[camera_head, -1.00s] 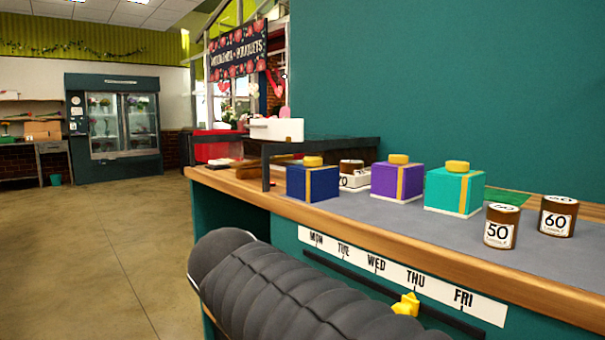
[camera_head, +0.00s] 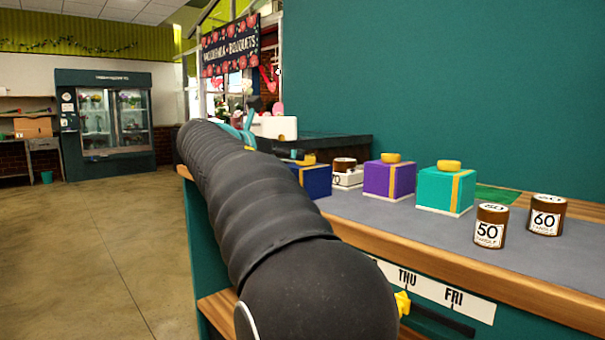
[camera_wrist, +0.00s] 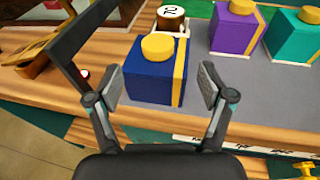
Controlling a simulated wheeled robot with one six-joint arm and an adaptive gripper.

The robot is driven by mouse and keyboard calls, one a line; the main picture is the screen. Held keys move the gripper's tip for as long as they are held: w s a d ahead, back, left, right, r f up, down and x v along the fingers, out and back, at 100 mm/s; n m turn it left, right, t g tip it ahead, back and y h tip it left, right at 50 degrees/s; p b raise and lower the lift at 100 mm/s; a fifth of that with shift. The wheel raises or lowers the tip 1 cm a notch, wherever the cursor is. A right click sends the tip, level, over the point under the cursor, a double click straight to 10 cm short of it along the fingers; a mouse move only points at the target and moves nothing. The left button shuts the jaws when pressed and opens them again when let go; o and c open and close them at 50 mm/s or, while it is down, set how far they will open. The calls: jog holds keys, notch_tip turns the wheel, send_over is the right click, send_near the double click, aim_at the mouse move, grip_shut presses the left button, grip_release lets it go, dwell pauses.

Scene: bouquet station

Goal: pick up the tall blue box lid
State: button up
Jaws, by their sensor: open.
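The tall blue box lid (camera_wrist: 150,75) is dark blue with a yellow stripe and a round yellow knob (camera_wrist: 158,47) on top. In the wrist view it sits upright on the counter, between and beyond the two fingers of my gripper (camera_wrist: 162,88). My gripper is open and holds nothing. In the head view the blue box lid (camera_head: 317,180) is partly hidden behind my arm. Part of my gripper (camera_head: 243,128) shows there past the end of the arm.
A purple box (camera_head: 389,180) and a teal box (camera_head: 446,188) stand to the right. A brown-topped "70" weight (camera_wrist: 171,20) stands behind the blue one. Weights marked 50 (camera_head: 490,226) and 60 (camera_head: 546,215) are farther right. A dark frame (camera_wrist: 82,41) rises close on the left.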

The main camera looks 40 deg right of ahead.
aim_at(306, 157)
jog(key=x, duration=0.4)
jog(key=shift+d, duration=0.2)
jog(key=shift+f+x, duration=0.2)
jog(key=shift+x, duration=1.15)
jog(key=shift+f+x, duration=0.15)
jog(key=shift+x, duration=1.25)
jog(key=shift+w+a, duration=0.15)
jog(key=shift+a, duration=0.05)
jog(key=c, duration=1.3)
